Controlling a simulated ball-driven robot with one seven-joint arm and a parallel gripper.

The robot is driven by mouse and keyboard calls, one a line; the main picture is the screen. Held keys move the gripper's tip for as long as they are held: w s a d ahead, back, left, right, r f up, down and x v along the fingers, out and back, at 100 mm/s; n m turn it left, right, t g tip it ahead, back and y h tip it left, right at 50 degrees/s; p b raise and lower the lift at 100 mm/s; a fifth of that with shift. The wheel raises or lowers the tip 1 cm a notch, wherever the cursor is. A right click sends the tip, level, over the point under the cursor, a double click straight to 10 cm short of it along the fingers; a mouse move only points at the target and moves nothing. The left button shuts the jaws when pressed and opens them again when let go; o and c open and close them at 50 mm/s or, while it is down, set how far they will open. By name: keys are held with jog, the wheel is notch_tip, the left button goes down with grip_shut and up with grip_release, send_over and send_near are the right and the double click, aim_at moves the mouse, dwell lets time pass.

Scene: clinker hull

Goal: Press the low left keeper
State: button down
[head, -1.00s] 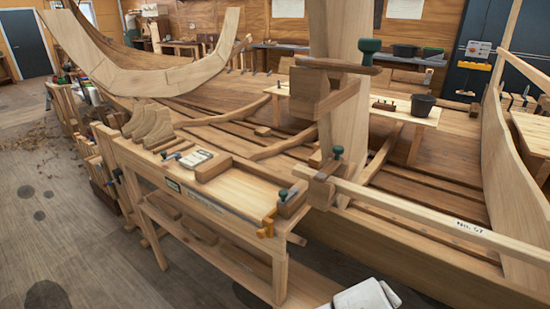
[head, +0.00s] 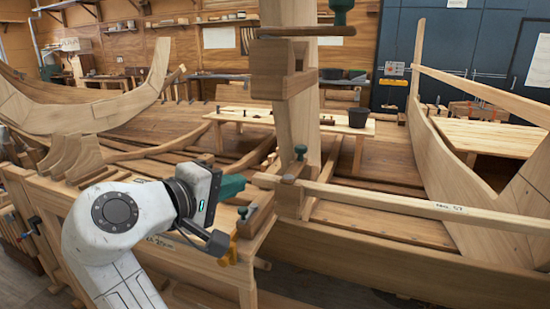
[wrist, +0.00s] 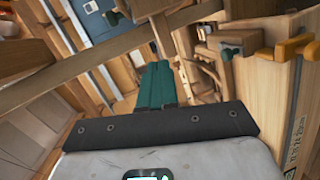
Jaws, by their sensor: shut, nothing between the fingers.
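A low left keeper, a wooden block (head: 261,213) with a green knob (head: 242,211), sits at the bench's right end. In the wrist view a block (wrist: 236,40) with a green knob (wrist: 226,54) shows right of my fingers. A second green-knobbed keeper (head: 300,153) stands right of it, where the marked batten meets the post. A third, higher one (head: 341,9) is on the post, cut by the top edge. My gripper (head: 243,181) has green fingers, shut and empty, just above the low left knob in the picture. They also show in the wrist view (wrist: 157,68); contact cannot be told.
An orange clamp (head: 232,249) hangs at the bench's end, close below my gripper. The upright post (head: 298,125) and the marked batten (head: 400,202) stand right of my gripper. Wooden shapes (head: 75,158) stand on the bench at left. A dark bucket (head: 357,117) is farther back.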

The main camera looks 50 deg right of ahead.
notch_tip(320, 180, up, 6)
jog(key=a+g+h, duration=0.1)
jog(key=a, duration=0.1)
jog(key=shift+s+a+m+b, duration=0.2)
jog(key=shift+a+m+b, duration=0.1)
jog(key=shift+a+b, duration=0.05)
jog(key=p, duration=0.2)
send_near(295, 163)
jog(key=w+d+r, duration=0.2)
jog(key=w+d, duration=0.2)
jog(key=w, duration=0.1)
jog(key=shift+s+d, duration=1)
jog(key=shift+d, duration=0.1)
jog(key=shift+s+d+f, duration=0.15)
jog(key=shift+s+d, duration=0.4)
jog(key=shift+d, duration=0.05)
